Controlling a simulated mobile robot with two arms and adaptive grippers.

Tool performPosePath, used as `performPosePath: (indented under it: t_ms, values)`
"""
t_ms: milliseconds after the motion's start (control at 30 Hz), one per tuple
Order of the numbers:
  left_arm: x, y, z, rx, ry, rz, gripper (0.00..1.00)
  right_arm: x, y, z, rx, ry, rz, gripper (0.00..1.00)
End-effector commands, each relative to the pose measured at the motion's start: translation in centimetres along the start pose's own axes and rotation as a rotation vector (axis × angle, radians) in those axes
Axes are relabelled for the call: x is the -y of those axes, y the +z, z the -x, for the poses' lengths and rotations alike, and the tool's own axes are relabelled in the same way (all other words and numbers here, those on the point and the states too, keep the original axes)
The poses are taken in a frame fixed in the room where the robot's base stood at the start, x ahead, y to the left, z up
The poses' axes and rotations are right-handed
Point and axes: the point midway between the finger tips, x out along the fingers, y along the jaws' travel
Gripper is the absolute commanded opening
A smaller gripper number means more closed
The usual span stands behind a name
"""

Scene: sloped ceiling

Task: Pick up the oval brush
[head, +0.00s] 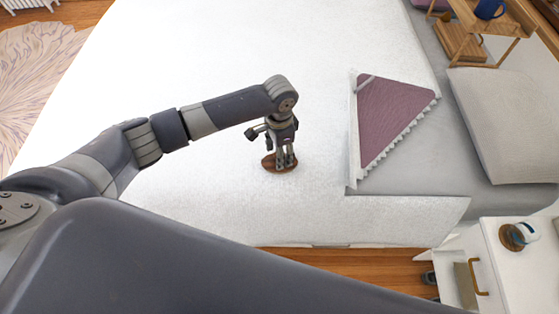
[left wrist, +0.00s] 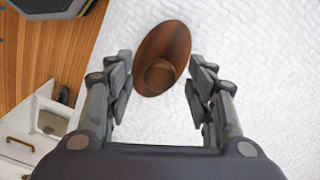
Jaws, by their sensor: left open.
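The oval brush (head: 269,164) is a brown wooden oval lying on the white bed. In the left wrist view the oval brush (left wrist: 165,48) shows whole, with a round raised knob on its near half. My left gripper (head: 284,163) points down right over the brush and hides part of it in the head view. In the left wrist view my left gripper (left wrist: 160,75) is open, one finger on each side of the brush's near end. I cannot tell how high the fingertips are above the bed. My right gripper is in neither view.
The white bed cover (head: 200,60) is mostly clear around the brush. A purple folded corner (head: 395,115) and a grey pillow (head: 510,120) lie to the right. A white nightstand (head: 500,265) stands at the lower right, and a wooden bed tray (head: 490,25) at the upper right.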

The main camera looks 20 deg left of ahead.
Motion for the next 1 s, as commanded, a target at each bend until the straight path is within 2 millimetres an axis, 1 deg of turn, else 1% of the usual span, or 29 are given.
performPosePath:
  t_ms: [33, 133, 367, 467, 500, 600, 1000]
  values:
    - [-0.06, -0.03, -0.66, 0.0, 0.001, 0.0, 0.5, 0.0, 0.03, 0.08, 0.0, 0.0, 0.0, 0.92]
    - [-0.07, -0.04, -1.44, -0.001, 0.0, -0.002, 0.5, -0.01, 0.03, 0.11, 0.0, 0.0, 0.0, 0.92]
    - [-0.04, -0.05, -1.63, -0.002, -0.001, -0.002, 0.5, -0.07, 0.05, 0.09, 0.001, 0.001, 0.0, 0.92]
    - [-0.04, -0.05, -1.61, -0.002, -0.001, -0.002, 0.3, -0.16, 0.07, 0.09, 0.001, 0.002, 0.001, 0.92]
    - [-0.03, -0.05, -1.6, -0.002, -0.001, -0.002, 0.21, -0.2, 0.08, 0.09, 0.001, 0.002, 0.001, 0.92]
    - [-0.04, -0.05, -1.59, -0.002, -0.001, -0.002, 0.0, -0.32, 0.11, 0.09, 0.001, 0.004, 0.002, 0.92]
    - [-0.02, -0.09, -1.23, -0.003, -0.001, -0.002, 0.0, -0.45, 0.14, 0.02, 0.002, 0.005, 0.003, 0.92]
